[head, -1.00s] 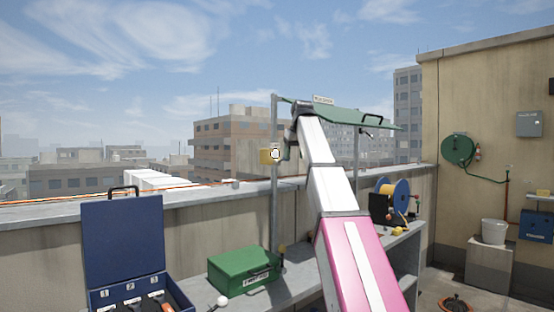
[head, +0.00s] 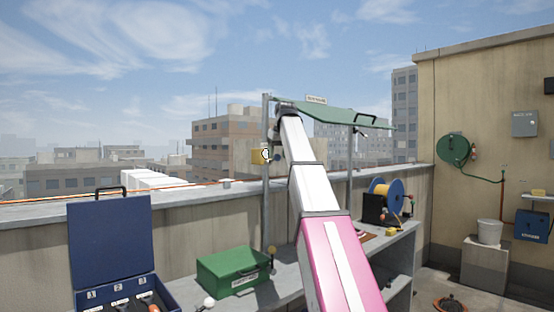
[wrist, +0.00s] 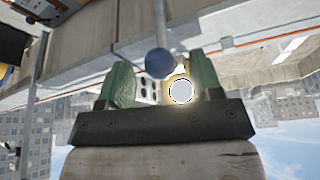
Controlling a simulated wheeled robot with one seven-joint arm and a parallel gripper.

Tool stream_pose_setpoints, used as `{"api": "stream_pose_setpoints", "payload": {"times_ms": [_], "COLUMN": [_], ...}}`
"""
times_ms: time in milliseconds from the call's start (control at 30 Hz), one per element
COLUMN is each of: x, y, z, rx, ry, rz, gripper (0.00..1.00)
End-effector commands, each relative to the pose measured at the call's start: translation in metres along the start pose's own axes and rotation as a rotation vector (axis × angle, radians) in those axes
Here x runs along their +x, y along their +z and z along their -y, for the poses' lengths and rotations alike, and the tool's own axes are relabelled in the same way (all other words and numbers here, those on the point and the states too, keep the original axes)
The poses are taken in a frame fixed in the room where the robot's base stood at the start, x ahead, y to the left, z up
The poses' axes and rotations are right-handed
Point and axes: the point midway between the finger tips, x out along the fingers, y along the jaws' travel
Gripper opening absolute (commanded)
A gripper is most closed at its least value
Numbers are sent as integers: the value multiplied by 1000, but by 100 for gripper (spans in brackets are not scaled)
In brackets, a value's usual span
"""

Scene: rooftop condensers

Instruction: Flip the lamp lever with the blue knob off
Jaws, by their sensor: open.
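The blue knob (wrist: 160,63) is a round ball on a thin grey lever in the wrist view. It appears between the two green fingers of my gripper (wrist: 162,68), which are open, with visible gaps on both sides. Contact with the knob does not show. The round lamp (wrist: 181,91) glows white beside the knob, in front of a panel with dark holes. In the head view the yellow lamp box (head: 259,156) is on a grey post, with a small blue spot, likely the knob (head: 276,156), at its right. My arm hides most of my gripper there.
A green canopy (head: 335,113) spans the posts above. A workbench (head: 285,287) carries a green box (head: 232,268) and a cable reel (head: 388,196). An open blue case (head: 110,240) stands at left. The parapet (head: 180,226) runs behind. The floor at right is mostly open.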

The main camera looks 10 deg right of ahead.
Motion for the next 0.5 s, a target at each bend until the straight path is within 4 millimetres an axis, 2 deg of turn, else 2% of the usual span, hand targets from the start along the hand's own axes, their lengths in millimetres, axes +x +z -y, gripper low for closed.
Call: {"api": "stream_pose_setpoints", "payload": {"times_ms": [200,500], "x": [18,21], "y": [0,0], "z": [0,0], "rx": [0,0], "ry": [0,0], "rz": [0,0], "gripper": [59,59]}}
